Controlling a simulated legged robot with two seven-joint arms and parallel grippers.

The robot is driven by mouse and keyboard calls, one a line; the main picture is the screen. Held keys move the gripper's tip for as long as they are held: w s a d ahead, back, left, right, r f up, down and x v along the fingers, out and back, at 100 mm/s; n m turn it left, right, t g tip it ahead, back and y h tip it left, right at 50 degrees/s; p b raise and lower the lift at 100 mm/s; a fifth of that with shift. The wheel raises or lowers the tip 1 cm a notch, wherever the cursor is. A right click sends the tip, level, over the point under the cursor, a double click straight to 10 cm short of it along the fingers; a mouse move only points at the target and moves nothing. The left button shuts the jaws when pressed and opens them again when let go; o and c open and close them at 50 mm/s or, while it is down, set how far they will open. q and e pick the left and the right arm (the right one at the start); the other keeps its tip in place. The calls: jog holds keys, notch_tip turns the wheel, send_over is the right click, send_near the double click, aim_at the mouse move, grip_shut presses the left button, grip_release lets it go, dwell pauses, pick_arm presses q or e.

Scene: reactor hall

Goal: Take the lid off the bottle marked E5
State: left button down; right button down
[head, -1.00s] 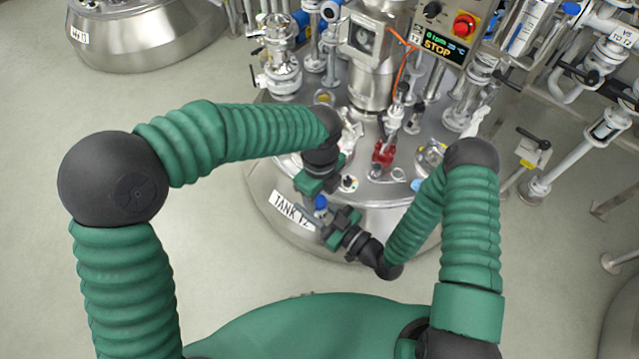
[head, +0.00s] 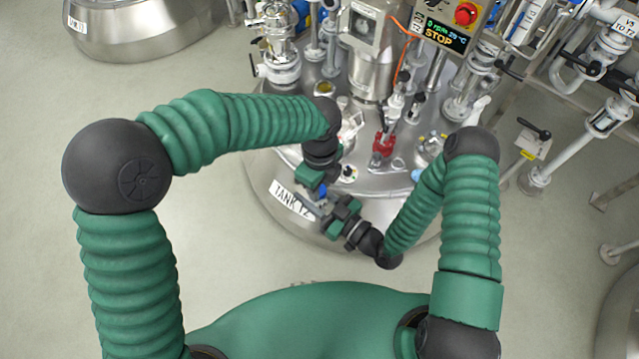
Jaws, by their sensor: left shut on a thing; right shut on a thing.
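My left gripper (head: 319,192) points down in front of the tank top, shut around a small blue part, which appears to be the lid (head: 322,189). My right gripper (head: 324,212) reaches in from the lower right and is shut just below it, on what appears to be the bottle. The bottle is almost wholly hidden by the two grippers. I cannot read the E5 mark, and I cannot tell whether lid and bottle are touching or apart.
The steel tank marked TANK T2 (head: 400,186) stands behind the grippers, with a red clamp fitting (head: 384,144), valves and pipes on top. A control box showing STOP (head: 446,28) has a red button. Another tank (head: 140,32) is at upper left. The floor at left is clear.

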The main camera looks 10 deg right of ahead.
pick_arm(q)
jog(key=n, duration=0.5)
jog(key=shift+d+r+n, duration=0.1)
jog(key=shift+d+n, duration=0.05)
jog(key=shift+n, duration=0.15)
jog(key=n, duration=0.3)
jog(key=shift+n, duration=0.4)
jog(key=n, duration=0.6)
jog(key=shift+d+n, duration=0.1)
jog(key=shift+n, duration=0.2)
jog(key=n, duration=0.5)
jog(key=shift+n, duration=0.4)
jog(key=c, duration=1.1)
grip_release()
jog(key=shift+o, duration=0.2)
